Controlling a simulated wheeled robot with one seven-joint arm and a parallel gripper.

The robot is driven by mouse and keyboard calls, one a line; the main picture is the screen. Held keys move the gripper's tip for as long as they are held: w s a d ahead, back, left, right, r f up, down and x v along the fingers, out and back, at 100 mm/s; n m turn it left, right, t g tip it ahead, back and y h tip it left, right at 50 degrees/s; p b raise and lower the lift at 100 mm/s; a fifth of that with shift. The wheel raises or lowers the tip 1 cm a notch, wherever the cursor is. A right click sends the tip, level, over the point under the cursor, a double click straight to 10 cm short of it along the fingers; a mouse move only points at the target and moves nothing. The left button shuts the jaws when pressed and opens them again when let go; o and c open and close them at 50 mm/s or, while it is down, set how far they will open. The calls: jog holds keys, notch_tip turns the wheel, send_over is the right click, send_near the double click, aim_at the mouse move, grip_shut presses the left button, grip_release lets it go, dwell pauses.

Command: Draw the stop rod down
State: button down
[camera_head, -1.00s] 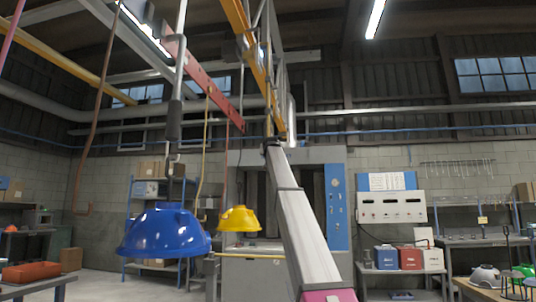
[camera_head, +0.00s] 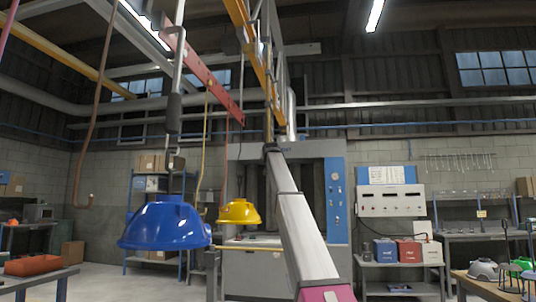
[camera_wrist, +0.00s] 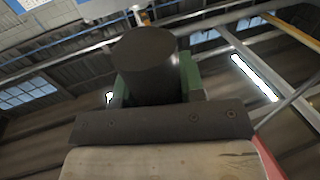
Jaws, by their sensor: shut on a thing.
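In the wrist view, a thick dark cylinder (camera_wrist: 150,55), which I take to be the stop rod's end, stands between the two green pads of my gripper (camera_wrist: 156,82). The pads touch it on both sides, and the gripper is shut on it. A dark bolted bar of my gripper hides the lower part of the cylinder. In the head view my pale arm rises up the middle. My gripper and its hold cannot be made out there.
A blue hood (camera_head: 164,224) hangs at the left from a hook rod (camera_head: 178,65), and a yellow hood (camera_head: 240,211) hangs farther back. A red beam (camera_head: 205,72) and a yellow rail (camera_head: 243,25) run overhead. A workbench (camera_head: 487,289) stands at lower right.

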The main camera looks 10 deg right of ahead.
jog(key=shift+f, duration=0.25)
jog(key=c, duration=0.7)
grip_release()
jog(key=shift+s, duration=0.15)
jog(key=s, duration=1)
jog(key=shift+s+a, duration=0.3)
